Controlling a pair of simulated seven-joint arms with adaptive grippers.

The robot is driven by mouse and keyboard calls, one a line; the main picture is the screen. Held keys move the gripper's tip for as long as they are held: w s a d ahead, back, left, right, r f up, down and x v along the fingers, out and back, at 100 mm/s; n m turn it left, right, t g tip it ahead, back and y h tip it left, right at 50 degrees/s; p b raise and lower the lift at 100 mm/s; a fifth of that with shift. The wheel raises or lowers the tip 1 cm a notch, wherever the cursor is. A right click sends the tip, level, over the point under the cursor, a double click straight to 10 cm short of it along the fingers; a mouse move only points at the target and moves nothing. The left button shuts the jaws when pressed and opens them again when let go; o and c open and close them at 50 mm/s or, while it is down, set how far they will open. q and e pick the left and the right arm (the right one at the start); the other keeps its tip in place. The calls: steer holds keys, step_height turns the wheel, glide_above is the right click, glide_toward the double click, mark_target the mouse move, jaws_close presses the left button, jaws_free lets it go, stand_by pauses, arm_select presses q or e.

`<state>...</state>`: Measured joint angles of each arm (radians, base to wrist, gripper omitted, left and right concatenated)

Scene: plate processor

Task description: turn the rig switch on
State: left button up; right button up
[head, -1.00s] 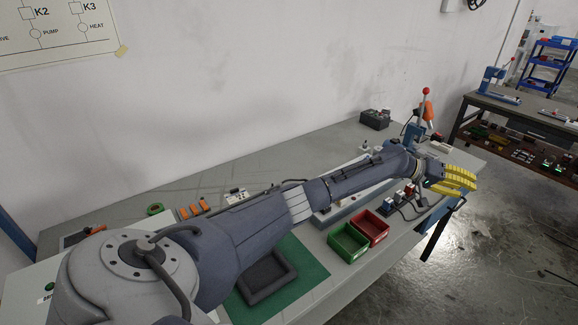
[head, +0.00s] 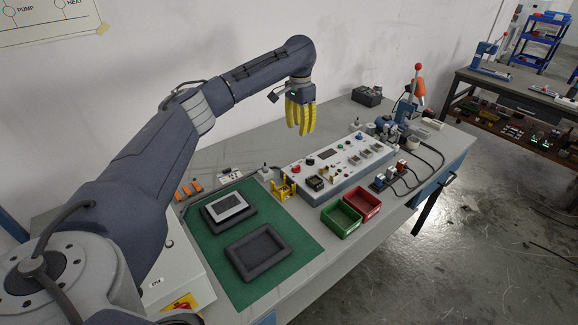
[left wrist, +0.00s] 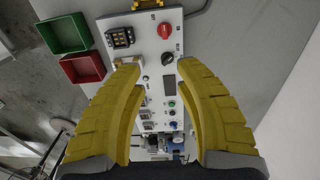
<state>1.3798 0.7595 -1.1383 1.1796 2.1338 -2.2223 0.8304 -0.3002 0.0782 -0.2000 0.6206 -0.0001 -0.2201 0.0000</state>
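The rig is a light grey control panel (head: 340,165) on the bench. It carries a red rotary knob (head: 310,162), which shows near the top of the left wrist view (left wrist: 164,30), and a black knob (left wrist: 167,58) beside it. The labels are too small to read, so I cannot tell which one is the rig switch. My left gripper (head: 300,130) hangs fingers-down above the panel's back edge, clear of it. In the left wrist view its yellow fingers (left wrist: 157,66) are apart with nothing held between them. My right gripper is in neither view.
A green bin (head: 341,219) and a red bin (head: 363,202) stand in front. A yellow stand (head: 285,190) is at its left end. A green mat (head: 292,238) holds dark trays.

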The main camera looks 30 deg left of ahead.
arm_select(q)
glide_toward(296, 166)
step_height(296, 166, down, 9)
steer(key=shift+s+d+f, duration=0.1)
steer(key=shift+d+f, duration=0.05)
steer(key=shift+f, duration=0.1)
stand_by(0.5)
jaws_close()
stand_by(0.3)
